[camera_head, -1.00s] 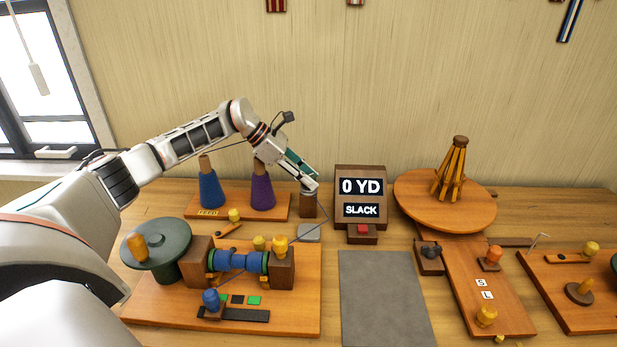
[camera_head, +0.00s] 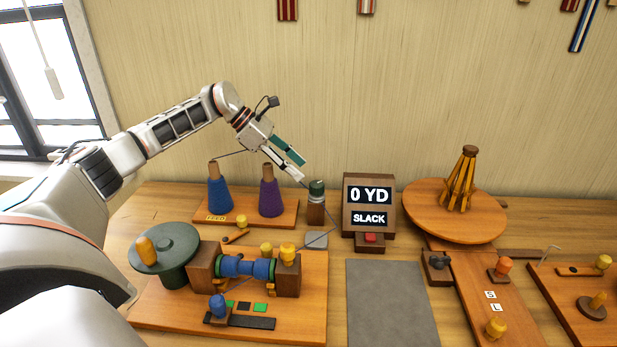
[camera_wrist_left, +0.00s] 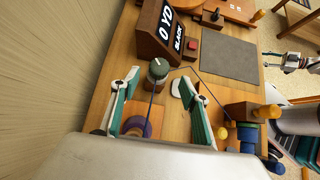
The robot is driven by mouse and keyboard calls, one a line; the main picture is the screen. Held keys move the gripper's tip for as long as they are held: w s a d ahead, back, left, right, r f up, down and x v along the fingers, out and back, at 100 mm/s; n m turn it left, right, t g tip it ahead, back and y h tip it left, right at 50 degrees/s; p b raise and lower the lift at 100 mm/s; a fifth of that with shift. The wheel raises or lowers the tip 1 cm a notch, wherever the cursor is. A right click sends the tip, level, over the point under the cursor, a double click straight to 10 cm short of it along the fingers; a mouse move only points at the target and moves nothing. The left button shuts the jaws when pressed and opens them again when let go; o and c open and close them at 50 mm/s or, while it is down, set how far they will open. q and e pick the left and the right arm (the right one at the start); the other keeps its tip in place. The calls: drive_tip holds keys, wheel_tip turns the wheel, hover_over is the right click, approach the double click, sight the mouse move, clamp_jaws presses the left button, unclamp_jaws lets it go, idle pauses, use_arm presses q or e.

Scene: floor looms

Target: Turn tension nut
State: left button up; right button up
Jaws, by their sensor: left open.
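The tension nut looks to be the dark green round knob (camera_head: 316,187) on top of a short brown post (camera_head: 316,211), right of the purple cone (camera_head: 269,193). A white mark shows on its top in the wrist view (camera_wrist_left: 158,68). My left gripper (camera_head: 301,169) is open and empty, just up and left of the knob. In the wrist view the knob appears between its fingertips, but a little beyond them; I see no contact. A thin dark thread runs by the post. What seems to be my right gripper (camera_wrist_left: 292,60) shows small at the wrist view's right edge.
The display box (camera_head: 368,207), reading 0 YD and SLACK, stands close right of the post. The blue cone (camera_head: 219,194) stands left of the purple one. The winder board (camera_head: 180,322) lies in front, and a bare grey mat (camera_head: 391,305) is front right.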

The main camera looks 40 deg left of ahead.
use_arm(q)
drive_tip(key=shift+v, duration=1.8)
drive_tip(key=shift+r, duration=0.1)
